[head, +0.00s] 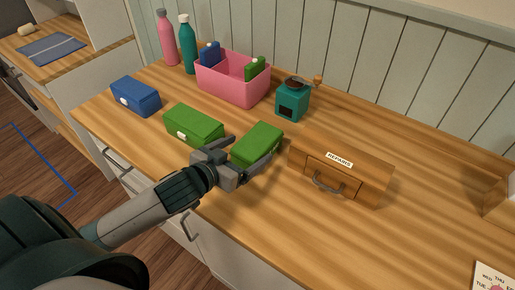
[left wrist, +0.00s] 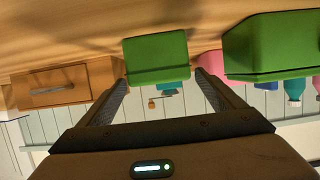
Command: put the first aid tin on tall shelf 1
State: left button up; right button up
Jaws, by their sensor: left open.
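Two green boxes are on the wooden counter, and I cannot tell by any marking which is the first aid tin. One green box (head: 258,142) lies at my left gripper (head: 248,153); the other green box (head: 193,125), with a white clasp, is to its left. My left gripper is open, with a finger on either side of the nearer box's near end. In the left wrist view, which looks upside down, this box (left wrist: 157,55) sits between and beyond the fingertips. Contact cannot be told. My right gripper is not in view. No tall shelf is identifiable.
A brown toolbox (head: 340,170) stands close to the right of the green box. A teal grinder (head: 292,103), a pink bin (head: 232,86) with small boxes, and two bottles stand behind. A blue box (head: 136,96) is at left. The right counter is mostly clear.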

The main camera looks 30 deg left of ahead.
aim_at(257, 143)
pick_arm(q)
jog(key=shift+w+d+f, duration=0.15)
jog(key=shift+w, duration=0.4)
jog(key=shift+w+p, duration=0.3)
jog(key=shift+w, duration=0.1)
jog(key=p+x, duration=0.1)
jog(key=x, duration=0.2)
jog(key=shift+w+f, duration=0.25)
jog(key=shift+w, duration=0.1)
jog(key=shift+w+f, duration=0.2)
jog(key=shift+w, duration=0.1)
